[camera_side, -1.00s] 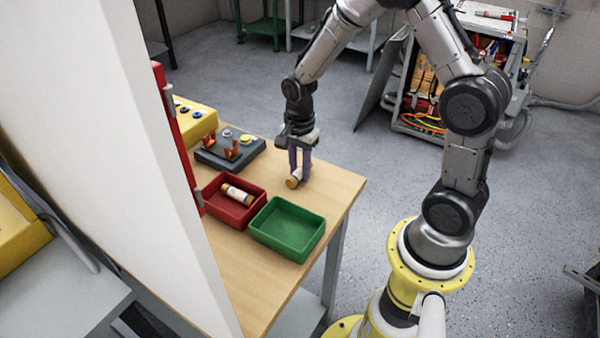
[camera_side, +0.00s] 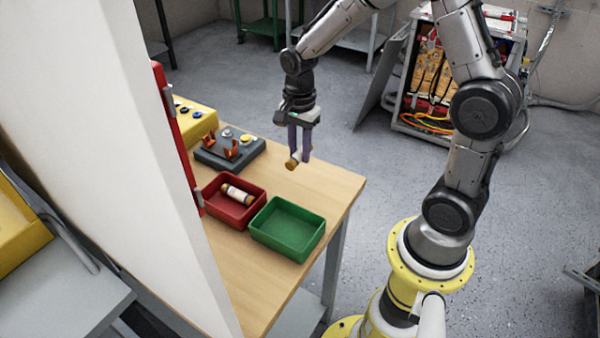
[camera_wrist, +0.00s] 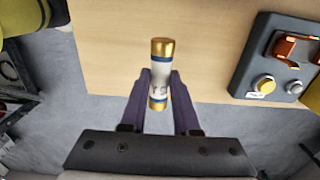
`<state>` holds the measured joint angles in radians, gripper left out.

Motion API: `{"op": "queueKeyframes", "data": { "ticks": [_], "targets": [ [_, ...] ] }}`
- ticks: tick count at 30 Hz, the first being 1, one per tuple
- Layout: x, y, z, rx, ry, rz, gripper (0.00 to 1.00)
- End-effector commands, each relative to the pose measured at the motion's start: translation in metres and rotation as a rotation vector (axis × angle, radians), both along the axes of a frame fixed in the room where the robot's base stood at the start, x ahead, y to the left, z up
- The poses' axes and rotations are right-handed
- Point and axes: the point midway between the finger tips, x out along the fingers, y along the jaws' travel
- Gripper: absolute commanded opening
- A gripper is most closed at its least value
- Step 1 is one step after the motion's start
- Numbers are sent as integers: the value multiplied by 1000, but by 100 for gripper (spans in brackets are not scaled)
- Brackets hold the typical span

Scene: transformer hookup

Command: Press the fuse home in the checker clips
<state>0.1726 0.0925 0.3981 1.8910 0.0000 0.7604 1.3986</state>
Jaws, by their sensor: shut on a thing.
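A fuse (camera_wrist: 159,72) with a white body, blue bands and brass end caps is held between the two fingers of my gripper (camera_wrist: 160,88) in the wrist view. In the side view my gripper (camera_side: 299,142) is shut on the fuse (camera_side: 291,163), which hangs above the wooden table. The checker (camera_side: 230,148) is a dark grey block with two copper-coloured clips (camera_side: 232,152), a yellow button and a light round part. It stands to the left of my gripper. In the wrist view the checker (camera_wrist: 262,62) is at the right, apart from the fuse.
A red tray (camera_side: 214,189) holds another fuse (camera_side: 237,194). An empty green tray (camera_side: 288,232) stands beside it. A yellow button box (camera_side: 196,122) is behind the checker. A white panel (camera_side: 120,150) rises along the table's left side. The table's right part is clear.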

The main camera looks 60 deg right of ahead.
Motion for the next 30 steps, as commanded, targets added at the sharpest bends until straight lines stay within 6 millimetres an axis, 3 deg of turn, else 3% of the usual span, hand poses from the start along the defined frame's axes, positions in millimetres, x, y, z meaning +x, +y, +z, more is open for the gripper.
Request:
{"op": "queueKeyframes", "data": {
  "ticks": [8, 14, 20, 30],
  "targets": [
    [-1, 0, 0, 0, -16, 41, 0],
    [1, 2, 12, 4, -46, 276, 0],
    [38, 5, 41, 18, -67, 623, 0],
    [129, 21, 91, 65, -95, 1253, 0]
  ]
}}
